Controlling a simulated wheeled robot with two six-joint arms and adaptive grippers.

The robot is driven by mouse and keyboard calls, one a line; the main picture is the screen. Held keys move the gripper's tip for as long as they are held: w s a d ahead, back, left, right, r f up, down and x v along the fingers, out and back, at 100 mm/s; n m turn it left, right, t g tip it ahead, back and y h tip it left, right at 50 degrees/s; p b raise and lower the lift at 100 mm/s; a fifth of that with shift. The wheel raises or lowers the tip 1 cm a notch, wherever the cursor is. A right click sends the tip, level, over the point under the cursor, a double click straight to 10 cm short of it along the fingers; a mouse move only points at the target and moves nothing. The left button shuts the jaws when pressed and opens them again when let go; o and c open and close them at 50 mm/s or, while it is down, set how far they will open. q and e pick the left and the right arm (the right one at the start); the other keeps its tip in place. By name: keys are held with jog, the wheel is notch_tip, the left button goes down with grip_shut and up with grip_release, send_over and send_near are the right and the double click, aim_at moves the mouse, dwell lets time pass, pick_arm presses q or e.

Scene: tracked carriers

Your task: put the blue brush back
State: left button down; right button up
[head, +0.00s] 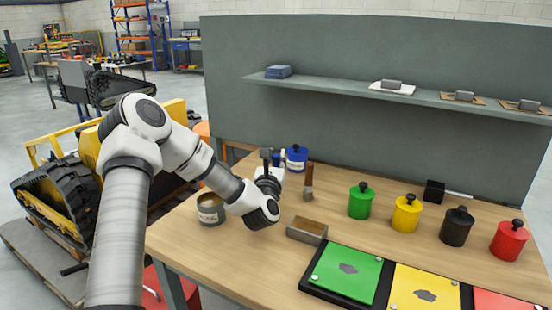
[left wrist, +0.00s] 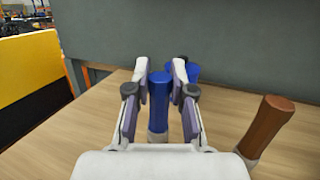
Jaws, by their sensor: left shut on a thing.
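My left gripper (head: 270,163) is shut on the blue brush (left wrist: 158,102), near the back left of the workbench. In the left wrist view the blue handle stands about upright between the two fingers; its lower end is hidden by my gripper's body. In the head view only a small bit of blue shows beside the fingers. A blue pot (head: 297,156) with a dark knob stands just right of and behind the gripper. It shows partly behind the right finger in the left wrist view (left wrist: 194,72). My right gripper is not in view.
A brown-handled brush (head: 309,176) stands upright just right of my gripper. Green (head: 361,203), yellow (head: 406,216), black (head: 457,229) and red (head: 509,242) pots stand to the right. A shelf (head: 340,87) hangs behind.

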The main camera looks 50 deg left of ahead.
pick_arm(q)
jog(key=c, duration=1)
grip_release()
jog(key=shift+f, duration=0.15)
jog(key=shift+r, duration=0.2)
jog(key=shift+s+d+f, duration=0.15)
jog(key=v, duration=1.1)
jog(key=shift+s+d+b, duration=0.2)
jog(key=shift+b, duration=0.15)
